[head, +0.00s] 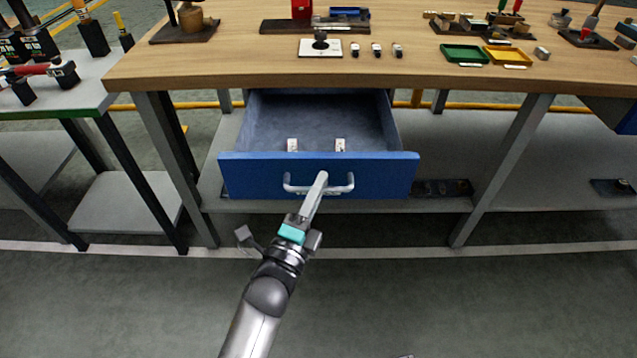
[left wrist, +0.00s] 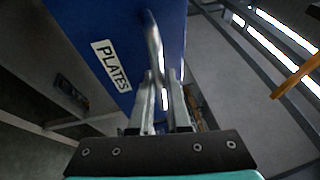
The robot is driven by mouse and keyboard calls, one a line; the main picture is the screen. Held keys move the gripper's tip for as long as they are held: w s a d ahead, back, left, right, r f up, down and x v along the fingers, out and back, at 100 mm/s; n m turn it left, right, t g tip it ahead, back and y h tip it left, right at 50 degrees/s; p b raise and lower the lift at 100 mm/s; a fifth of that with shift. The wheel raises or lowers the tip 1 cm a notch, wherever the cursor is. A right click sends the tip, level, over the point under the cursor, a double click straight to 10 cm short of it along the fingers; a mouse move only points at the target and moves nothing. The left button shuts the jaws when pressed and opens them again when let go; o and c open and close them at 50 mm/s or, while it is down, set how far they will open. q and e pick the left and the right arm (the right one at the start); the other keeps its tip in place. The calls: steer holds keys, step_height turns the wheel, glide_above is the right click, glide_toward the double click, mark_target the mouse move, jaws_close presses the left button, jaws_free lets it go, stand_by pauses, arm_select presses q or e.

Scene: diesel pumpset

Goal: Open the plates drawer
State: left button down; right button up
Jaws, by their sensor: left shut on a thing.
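The blue plates drawer (head: 240,177) hangs under the wooden workbench and stands pulled out, its grey inside showing. Two small light pieces (head: 292,145) lie in it. Its front carries a silver bar handle (head: 345,187). My left gripper (head: 321,178) is shut on the handle, near its middle. In the left wrist view the gripper fingers (left wrist: 165,85) close around the handle (left wrist: 152,40), beside a white label (left wrist: 111,66) reading PLATES on the blue front (left wrist: 85,20). My right gripper is not in view.
The wooden workbench top (head: 230,70) above the drawer holds small parts, a green tray (head: 464,54) and a yellow tray (head: 508,55). Bench legs stand on both sides of the drawer. Another table (head: 85,97) stands at the left. The floor in front is clear.

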arm_select(q)
steer(key=c, duration=0.9)
jaws_free()
steer(key=p+v, duration=0.2)
steer(key=v, duration=1.3)
steer(key=shift+s+p, duration=0.15)
steer(key=shift+p, duration=0.15)
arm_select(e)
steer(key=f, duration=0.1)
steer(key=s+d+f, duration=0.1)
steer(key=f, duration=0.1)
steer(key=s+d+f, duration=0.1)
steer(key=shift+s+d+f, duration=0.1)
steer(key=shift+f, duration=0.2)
